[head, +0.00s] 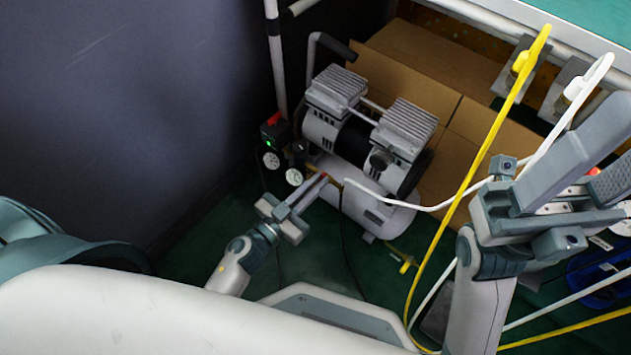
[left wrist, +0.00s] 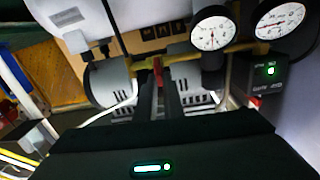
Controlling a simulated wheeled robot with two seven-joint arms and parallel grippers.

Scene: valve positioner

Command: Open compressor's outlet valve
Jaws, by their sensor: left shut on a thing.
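The compressor (head: 362,150) stands on the green floor, with silver finned heads and a light tank. A small red valve handle (left wrist: 157,65) sits on a brass pipe (left wrist: 185,57) in the left wrist view. My left gripper (head: 322,180) reaches the compressor's front left side and is shut on the red handle; its fingertips (left wrist: 168,78) largely cover the handle. A white hose (head: 400,202) runs from near there to the right. My right gripper (head: 605,145) is at the right, away from the compressor, with its fingers apart and nothing visible between them.
Two pressure gauges (head: 283,168) and a black box with a green light (left wrist: 270,70) sit close beside the left gripper. A dark wall (head: 130,100) is at left. Cardboard boxes (head: 430,60) stand behind. Yellow (head: 478,160) and white hoses hang at right.

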